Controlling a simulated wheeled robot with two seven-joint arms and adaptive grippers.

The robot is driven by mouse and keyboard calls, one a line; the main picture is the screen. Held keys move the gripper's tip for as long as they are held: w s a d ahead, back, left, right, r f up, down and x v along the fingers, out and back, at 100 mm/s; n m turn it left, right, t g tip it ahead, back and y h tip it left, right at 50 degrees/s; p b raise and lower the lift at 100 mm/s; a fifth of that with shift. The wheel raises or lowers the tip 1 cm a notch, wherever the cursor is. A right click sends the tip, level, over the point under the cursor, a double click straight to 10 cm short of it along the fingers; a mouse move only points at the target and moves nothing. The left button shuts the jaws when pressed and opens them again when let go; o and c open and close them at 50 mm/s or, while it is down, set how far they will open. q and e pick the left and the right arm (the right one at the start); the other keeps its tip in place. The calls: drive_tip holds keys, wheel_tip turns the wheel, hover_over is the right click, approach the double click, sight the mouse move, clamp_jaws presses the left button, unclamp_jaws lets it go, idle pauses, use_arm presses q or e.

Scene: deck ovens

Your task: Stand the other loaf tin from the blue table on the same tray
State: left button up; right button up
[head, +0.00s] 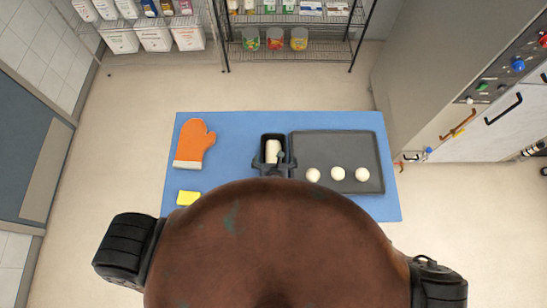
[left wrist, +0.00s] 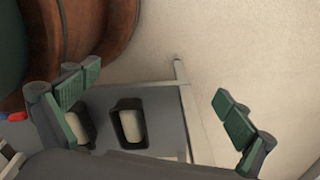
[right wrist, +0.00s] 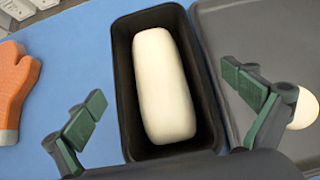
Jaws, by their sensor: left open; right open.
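The loaf tin (head: 264,140) is dark, holds pale dough (right wrist: 165,85), and stands on the blue table (head: 232,125) just left of a dark tray. In the right wrist view the tin (right wrist: 124,75) lies between the spread fingers of my right gripper (right wrist: 164,86). That gripper (head: 273,162) is open over the tin's near end in the head view. My left gripper (left wrist: 157,85) is open and empty. Below it, a grey tray (left wrist: 165,105) bears a dark loaf tin (left wrist: 118,108) with dough. A second pale loaf (left wrist: 83,128) is partly hidden behind a finger.
The dark tray (head: 335,141) on the table carries three dough balls (head: 338,173). An orange oven mitt (head: 192,143) and a yellow sponge (head: 187,198) lie at the left. Shelves (head: 290,50) stand behind, and ovens (head: 480,115) stand at the right.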

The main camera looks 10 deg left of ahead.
sight(273, 156)
drive_tip(key=shift+x, duration=1.5)
drive_tip(key=shift+a, duration=0.15)
drive_tip(key=c, duration=1.4)
use_arm(q)
drive_tip(key=shift+w+r, duration=0.2)
drive_tip(key=shift+w, duration=0.7)
use_arm(e)
drive_tip(key=shift+r, duration=0.1)
drive_tip(key=shift+c, duration=0.9)
